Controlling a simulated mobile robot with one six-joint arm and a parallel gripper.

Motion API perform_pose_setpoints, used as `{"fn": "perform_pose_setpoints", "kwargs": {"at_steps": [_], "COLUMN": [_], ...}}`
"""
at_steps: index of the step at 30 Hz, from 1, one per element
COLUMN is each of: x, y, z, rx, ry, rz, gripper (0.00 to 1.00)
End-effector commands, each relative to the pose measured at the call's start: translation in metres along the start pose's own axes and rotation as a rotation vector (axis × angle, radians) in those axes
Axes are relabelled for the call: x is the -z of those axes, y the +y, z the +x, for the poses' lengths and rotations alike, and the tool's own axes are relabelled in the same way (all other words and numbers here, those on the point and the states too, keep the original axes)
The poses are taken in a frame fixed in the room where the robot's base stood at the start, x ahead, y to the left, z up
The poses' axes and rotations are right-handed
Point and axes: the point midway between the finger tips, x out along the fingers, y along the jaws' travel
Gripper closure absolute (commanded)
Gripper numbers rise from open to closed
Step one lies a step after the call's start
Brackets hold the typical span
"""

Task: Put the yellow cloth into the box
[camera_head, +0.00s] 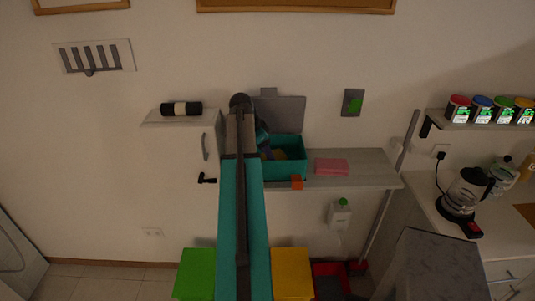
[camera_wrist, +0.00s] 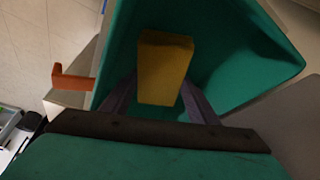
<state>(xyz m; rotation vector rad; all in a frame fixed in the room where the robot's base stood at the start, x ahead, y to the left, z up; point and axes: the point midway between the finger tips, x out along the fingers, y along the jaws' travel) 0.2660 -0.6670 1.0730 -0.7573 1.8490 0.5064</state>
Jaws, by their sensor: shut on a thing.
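The yellow cloth (camera_wrist: 165,68) is a thick block between my gripper's (camera_wrist: 160,95) two grey fingers, which are shut on it. It shows over the teal inside of the open box (camera_wrist: 240,50) in the wrist view. In the head view the box (camera_head: 292,168) stands on the wall shelf, and a bit of the yellow cloth (camera_head: 280,154) shows inside its opening. My gripper (camera_head: 266,147) is at the left part of the box, partly hidden by my arm. I cannot tell whether the cloth touches the box floor.
A grey lid (camera_head: 287,110) stands raised behind the box. An orange tab (camera_head: 297,182) is at its front. A pink cloth (camera_head: 332,167) lies on the shelf (camera_head: 370,172) to the right. A white cabinet (camera_head: 172,175) is left, with a black-and-white roll (camera_head: 181,108) on top.

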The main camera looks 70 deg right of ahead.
Motion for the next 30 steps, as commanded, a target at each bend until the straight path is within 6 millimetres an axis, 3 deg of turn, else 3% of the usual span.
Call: {"fn": "perform_pose_setpoints", "kwargs": {"at_steps": [20,21,24,30], "x": [-0.003,-0.003,-0.003,-0.003], "y": [-0.004,-0.004,-0.004,-0.004], "z": [0.011,0.011,0.010,0.010], "rx": [0.000,0.000,0.000,0.000], "ry": [0.000,0.000,0.000,0.000], "rz": [0.000,0.000,0.000,0.000], "gripper": [0.68,0.44,0.27,0.27]}}
